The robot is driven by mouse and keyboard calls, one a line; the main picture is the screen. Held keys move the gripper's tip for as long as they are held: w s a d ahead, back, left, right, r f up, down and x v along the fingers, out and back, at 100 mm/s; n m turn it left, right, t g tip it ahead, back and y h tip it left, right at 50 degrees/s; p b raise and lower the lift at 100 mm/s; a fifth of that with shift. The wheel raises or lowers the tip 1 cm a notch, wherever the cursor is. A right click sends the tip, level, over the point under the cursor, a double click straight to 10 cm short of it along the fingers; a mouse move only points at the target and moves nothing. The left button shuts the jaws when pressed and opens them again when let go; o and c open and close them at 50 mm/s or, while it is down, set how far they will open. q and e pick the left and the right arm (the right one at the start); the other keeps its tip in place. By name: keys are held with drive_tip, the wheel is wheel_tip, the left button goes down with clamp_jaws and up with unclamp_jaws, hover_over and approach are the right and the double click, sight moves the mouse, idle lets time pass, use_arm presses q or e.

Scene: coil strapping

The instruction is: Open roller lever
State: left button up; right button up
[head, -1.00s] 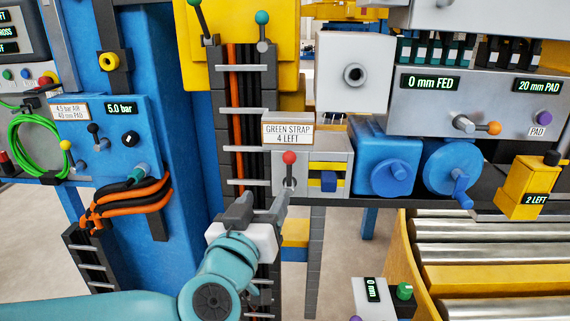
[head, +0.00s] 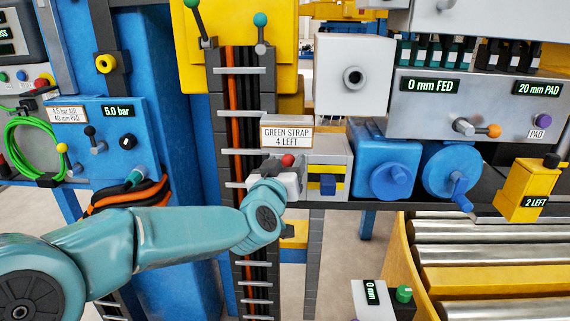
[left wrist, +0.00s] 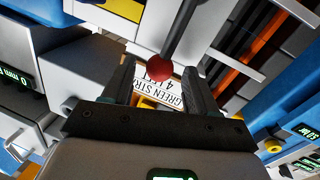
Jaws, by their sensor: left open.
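A lever with a red ball knob (head: 287,160) stands on the grey box under the "GREEN STRAP 4 LEFT" label (head: 287,137). No label in view names a roller lever. My left gripper (head: 276,170) is right at this lever, and its hand hides the lever's base in the head view. In the left wrist view the gripper's two fingers (left wrist: 158,82) are open. The red knob (left wrist: 159,66) appears between their tips, with its dark rod running up. I cannot tell whether the fingers touch it. My right gripper is not in view.
Right of the lever are a yellow-striped block with a blue tab (head: 328,184) and two blue crank housings (head: 388,172). A dark cable ladder (head: 240,120) rises behind my arm. A roller conveyor (head: 490,255) lies at lower right. A yellow box (head: 528,187) reads "2 LEFT".

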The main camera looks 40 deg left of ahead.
use_arm(q)
drive_tip(key=shift+f, duration=0.1)
drive_tip(key=shift+w, duration=0.15)
drive_tip(key=shift+c, duration=0.6)
clamp_jaws()
drive_tip(key=s+a+f+n+y+b, duration=0.3)
drive_tip(key=a+f+n+b, duration=0.4)
drive_tip(key=n+b, duration=1.1)
drive_tip(key=shift+s+f+y+b, duration=0.4)
drive_tip(key=shift+s+b, duration=0.25)
drive_tip(key=shift+b, duration=2.95)
